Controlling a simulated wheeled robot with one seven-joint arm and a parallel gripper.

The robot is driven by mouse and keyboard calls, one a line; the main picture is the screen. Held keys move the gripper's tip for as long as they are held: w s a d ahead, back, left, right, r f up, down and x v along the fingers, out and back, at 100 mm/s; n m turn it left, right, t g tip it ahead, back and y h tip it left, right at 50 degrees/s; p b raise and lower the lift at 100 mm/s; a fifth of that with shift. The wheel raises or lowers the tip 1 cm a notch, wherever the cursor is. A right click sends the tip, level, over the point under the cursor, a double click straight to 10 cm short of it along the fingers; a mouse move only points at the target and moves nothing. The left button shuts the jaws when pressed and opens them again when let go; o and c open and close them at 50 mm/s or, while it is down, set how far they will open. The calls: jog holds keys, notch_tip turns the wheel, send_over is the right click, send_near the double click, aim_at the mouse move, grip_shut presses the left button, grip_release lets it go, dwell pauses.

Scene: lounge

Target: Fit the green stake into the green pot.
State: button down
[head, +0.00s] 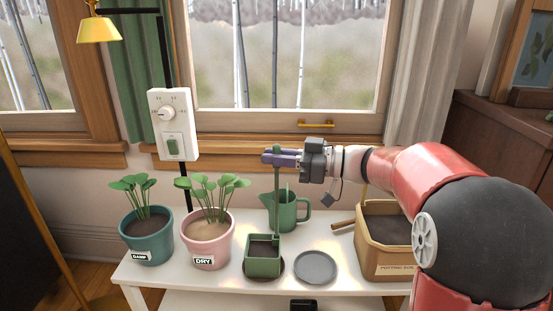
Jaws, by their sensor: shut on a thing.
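My gripper (269,157) is shut on the green stake (277,195) and holds it upright above the white table. The stake's top shows just above the fingers and its lower part runs down in front of the watering can. The stake's lower end meets the pot's back right corner in the picture. I cannot tell whether it is inside the pot, touching the corner, or just above or behind it.
A green watering can (290,212) stands close behind the pot. A pink pot (208,250) labelled DRY and a teal pot (147,247) labelled DAMP stand left. A grey saucer (315,268) and a potting soil box (390,255) with a trowel handle (342,224) are right.

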jog(key=shift+f+b, duration=0.75)
jog(key=shift+f, duration=2.65)
jog(key=c, duration=1.3)
grip_release()
jog(key=shift+v, duration=3)
